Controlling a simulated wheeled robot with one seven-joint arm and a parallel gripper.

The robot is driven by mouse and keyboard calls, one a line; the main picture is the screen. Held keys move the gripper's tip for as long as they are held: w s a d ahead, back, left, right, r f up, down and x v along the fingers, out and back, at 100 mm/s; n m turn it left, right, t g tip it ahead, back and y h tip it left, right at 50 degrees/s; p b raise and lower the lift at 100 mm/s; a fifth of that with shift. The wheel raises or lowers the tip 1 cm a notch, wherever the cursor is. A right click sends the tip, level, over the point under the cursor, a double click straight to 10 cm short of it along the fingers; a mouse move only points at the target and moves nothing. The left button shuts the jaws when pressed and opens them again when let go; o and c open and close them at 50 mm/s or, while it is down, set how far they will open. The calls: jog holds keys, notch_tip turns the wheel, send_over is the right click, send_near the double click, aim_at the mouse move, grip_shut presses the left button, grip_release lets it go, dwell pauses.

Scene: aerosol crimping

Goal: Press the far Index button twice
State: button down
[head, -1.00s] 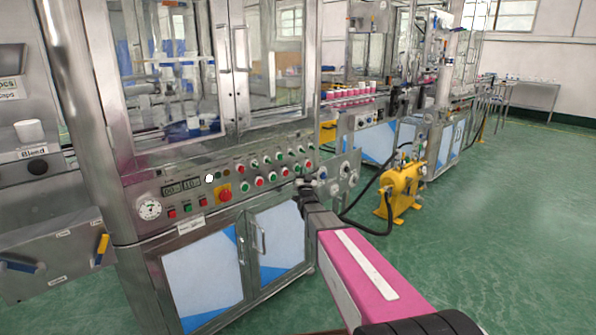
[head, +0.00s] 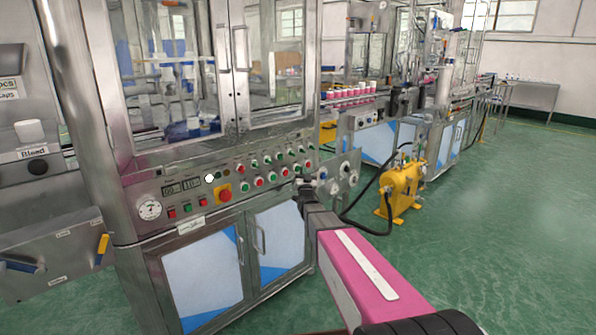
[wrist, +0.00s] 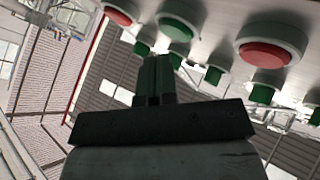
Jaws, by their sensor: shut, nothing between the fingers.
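The control panel (head: 235,184) on the steel machine carries rows of red and green push buttons. The labels are too small to read, so I cannot tell which button is the far Index one. My gripper (head: 302,186) is shut and empty, at the right end of the panel, over its lower right buttons. In the wrist view my shut fingertips (wrist: 157,62) point toward the panel. Above them are a large green button (wrist: 180,22), a red button (wrist: 270,42) to the right and another red button (wrist: 118,14) to the left. I cannot tell whether the fingertips touch a button.
A large red knob on a yellow plate (head: 224,193) and a gauge (head: 149,208) sit on the panel's left part. Cabinet doors (head: 277,242) lie below. A yellow pump (head: 402,190) with black hoses stands to the right. The green floor (head: 500,220) is clear.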

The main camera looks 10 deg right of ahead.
jog(key=shift+w+a, duration=0.25)
jog(key=shift+w, duration=0.15)
jog(key=shift+w+a, duration=0.25)
jog(key=shift+w, duration=0.05)
dwell(0.9)
jog(key=shift+s+d, duration=0.1)
jog(key=shift+s, duration=0.05)
jog(key=shift+s+d, duration=0.4)
jog(key=shift+s, duration=0.15)
dwell(0.4)
jog(key=s+d, duration=0.1)
jog(key=s, duration=0.1)
jog(key=s+d, duration=0.2)
dwell(0.4)
dwell(0.7)
